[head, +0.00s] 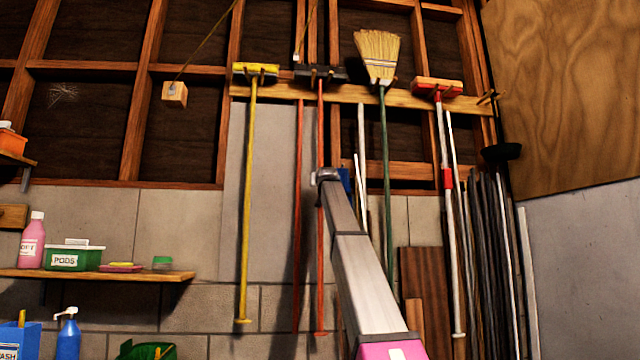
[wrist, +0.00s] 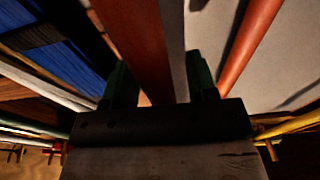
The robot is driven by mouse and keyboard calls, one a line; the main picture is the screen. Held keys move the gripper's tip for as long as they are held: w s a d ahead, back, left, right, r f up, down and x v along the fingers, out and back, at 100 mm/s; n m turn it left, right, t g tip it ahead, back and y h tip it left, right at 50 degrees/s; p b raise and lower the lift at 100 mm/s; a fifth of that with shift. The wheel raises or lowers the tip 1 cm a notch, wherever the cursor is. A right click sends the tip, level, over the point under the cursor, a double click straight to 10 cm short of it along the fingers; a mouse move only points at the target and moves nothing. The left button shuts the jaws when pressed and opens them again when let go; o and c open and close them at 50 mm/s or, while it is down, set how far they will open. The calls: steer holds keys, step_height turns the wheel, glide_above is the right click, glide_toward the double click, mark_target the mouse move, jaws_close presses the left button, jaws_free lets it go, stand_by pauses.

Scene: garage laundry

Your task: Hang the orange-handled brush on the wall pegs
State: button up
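The orange-handled brush has a dark head (head: 328,74) up at the wall pegs on the wooden rail. Its long orange handle (head: 320,270) hangs down the wall, close to upright. My gripper (head: 328,176) is raised in front of the wall, overlapping part of this handle in the head view. An orange handle (wrist: 252,40) passes outside the right finger there. Exact contact between the head and the pegs is too small to tell.
The rail (head: 275,92) also carries a yellow brush (head: 246,200), a straw broom (head: 378,55) with a green handle, and a red-headed brush (head: 438,86). Thin poles lean at right. A shelf (head: 100,275) with bottles and boxes is at lower left. A blue thing (wrist: 55,65) is near my gripper.

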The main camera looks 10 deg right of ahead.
steer(key=shift+s+f, duration=0.1)
steer(key=shift+s, duration=0.05)
steer(key=s+f, duration=0.1)
steer(key=s, duration=1)
steer(key=w+f, duration=0.1)
steer(key=f, duration=0.4)
steer(key=w+f+g, duration=0.1)
steer(key=f, duration=0.4)
steer(key=w+f+g, duration=0.1)
steer(key=f, duration=0.5)
steer(key=shift+w, duration=0.3)
steer(key=f, duration=0.5)
steer(key=f+g, duration=0.1)
steer(key=f, duration=0.4)
steer(key=w+f+g, duration=0.1)
steer(key=f, duration=0.4)
steer(key=s+f+g, duration=0.3)
steer(key=s+f, duration=0.1)
steer(key=f, duration=1.1)
steer(key=s+f+g, duration=0.2)
steer(key=s+f, duration=0.2)
steer(key=f, duration=1)
steer(key=s+f+g, duration=0.3)
steer(key=s+f, duration=0.1)
steer(key=f, duration=1.1)
steer(key=s+f+g, duration=0.7)
steer(key=s+f, duration=2.1)
steer(key=s, duration=0.1)
steer(key=shift+s+f, duration=0.15)
steer(key=shift+s, duration=0.2)
